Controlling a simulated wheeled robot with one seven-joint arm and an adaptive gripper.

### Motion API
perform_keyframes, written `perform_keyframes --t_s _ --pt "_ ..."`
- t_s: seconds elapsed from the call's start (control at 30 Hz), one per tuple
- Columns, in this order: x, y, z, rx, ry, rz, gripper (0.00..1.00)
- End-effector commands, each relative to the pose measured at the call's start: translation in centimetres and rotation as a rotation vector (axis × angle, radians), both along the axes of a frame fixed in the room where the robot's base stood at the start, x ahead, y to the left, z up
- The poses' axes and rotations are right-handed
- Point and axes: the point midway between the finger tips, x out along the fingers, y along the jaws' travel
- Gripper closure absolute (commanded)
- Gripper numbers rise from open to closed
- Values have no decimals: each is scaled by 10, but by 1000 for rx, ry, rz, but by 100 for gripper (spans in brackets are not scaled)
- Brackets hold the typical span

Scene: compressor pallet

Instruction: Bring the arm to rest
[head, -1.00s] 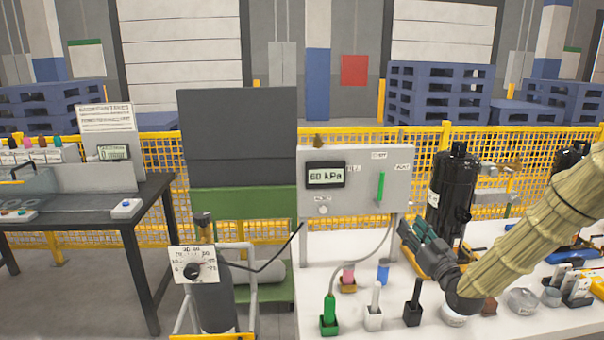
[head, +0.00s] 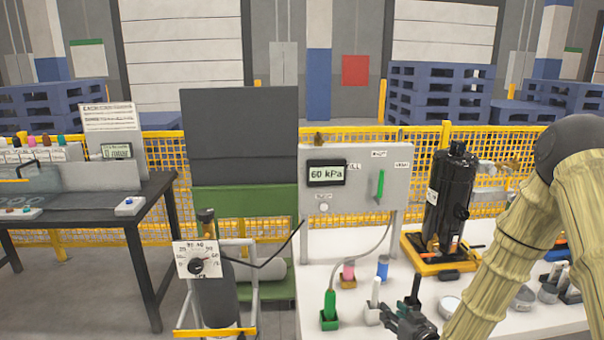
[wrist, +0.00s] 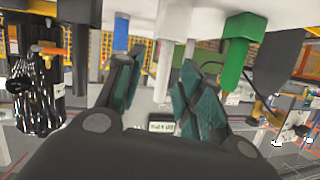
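My arm (head: 497,270) comes in from the right, covered in a tan ribbed sleeve and bent at a dark elbow joint. My gripper (head: 408,322) is at the bottom edge of the head view, low over the front of the white table, near the white and black holders. In the wrist view my gripper (wrist: 158,88) shows two green-padded fingers spread apart with nothing held between them. The white stick (wrist: 165,70) and the green handle (wrist: 238,58) appear beyond the fingers there. Whether the fingers touch any holder cannot be told.
The white table (head: 345,250) carries a green handle (head: 330,304), a pink and a blue item, and small dishes. A panel reading 60 kPa (head: 355,190) stands behind. A black compressor (head: 452,200) stands at right. A gas cylinder (head: 215,295) stands left of the table.

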Motion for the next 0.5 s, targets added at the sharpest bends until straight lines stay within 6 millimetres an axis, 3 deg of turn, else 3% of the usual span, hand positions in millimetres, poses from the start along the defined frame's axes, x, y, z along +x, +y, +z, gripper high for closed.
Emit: perform_keyframes --t_s 0.03,0.2,0.37,0.5 --pt "-19 7 -26 -7 72 -1 63" --pt "-84 20 -98 -29 299 -19 63" --pt "-157 29 -155 -58 513 -38 63" --pt "-227 34 -195 -87 699 -58 63"
